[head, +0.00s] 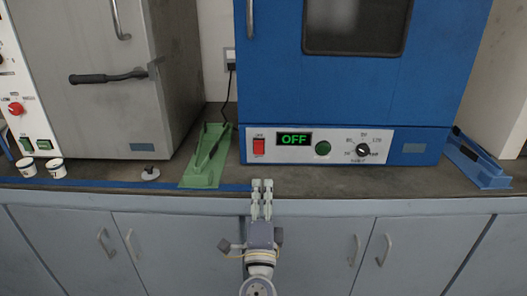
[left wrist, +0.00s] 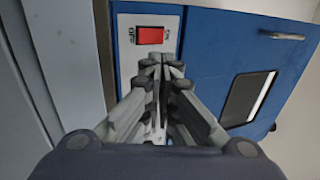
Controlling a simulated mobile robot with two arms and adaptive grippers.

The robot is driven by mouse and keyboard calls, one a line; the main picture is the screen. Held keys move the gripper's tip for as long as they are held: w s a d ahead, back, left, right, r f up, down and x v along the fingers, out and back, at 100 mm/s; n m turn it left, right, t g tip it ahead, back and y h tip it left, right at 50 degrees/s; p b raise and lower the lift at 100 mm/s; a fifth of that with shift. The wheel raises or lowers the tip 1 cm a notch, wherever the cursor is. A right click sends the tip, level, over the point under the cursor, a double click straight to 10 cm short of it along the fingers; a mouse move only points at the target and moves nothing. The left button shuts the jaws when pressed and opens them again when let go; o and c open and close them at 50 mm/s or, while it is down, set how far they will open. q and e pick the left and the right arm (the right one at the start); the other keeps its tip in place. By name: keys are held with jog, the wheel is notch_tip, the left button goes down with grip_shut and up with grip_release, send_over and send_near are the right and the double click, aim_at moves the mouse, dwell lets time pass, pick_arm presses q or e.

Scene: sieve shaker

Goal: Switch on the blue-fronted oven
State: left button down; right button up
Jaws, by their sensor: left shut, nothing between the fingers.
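The blue-fronted oven (head: 275,93) stands on the counter right of centre in the head view. Its white control panel has a red rocker switch (head: 259,146) at the left, a display (head: 294,139) reading OFF in green, a green round button (head: 323,148) and a black knob (head: 363,150). My left gripper (head: 262,184) is shut and empty, at the counter's front edge below the red switch and apart from it. In the left wrist view the shut fingertips (left wrist: 160,62) point toward the panel, just below the red switch (left wrist: 150,36). My right gripper is not in view.
A grey oven (head: 105,110) with a black handle stands at the left. A green tray (head: 205,165) with tongs lies between the ovens. Two small white cups (head: 54,168) sit at the left. A blue holder (head: 480,165) lies right of the blue oven.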

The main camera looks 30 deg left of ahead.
aim_at(263, 144)
pick_arm(q)
jog(key=p+x, duration=0.2)
jog(key=x, duration=0.9)
jog(key=shift+w+a+r, duration=0.1)
jog(key=shift+w+a, duration=0.15)
jog(key=shift+w, duration=0.05)
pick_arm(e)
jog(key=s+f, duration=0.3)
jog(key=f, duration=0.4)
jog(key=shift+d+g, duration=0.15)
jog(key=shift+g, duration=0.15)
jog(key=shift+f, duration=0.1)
pick_arm(q)
jog(key=shift+w+a+r, duration=0.1)
jog(key=shift+w+r, duration=0.05)
jog(key=shift+r, duration=0.05)
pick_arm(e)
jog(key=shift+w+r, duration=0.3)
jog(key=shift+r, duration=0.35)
pick_arm(q)
jog(key=shift+b, duration=0.3)
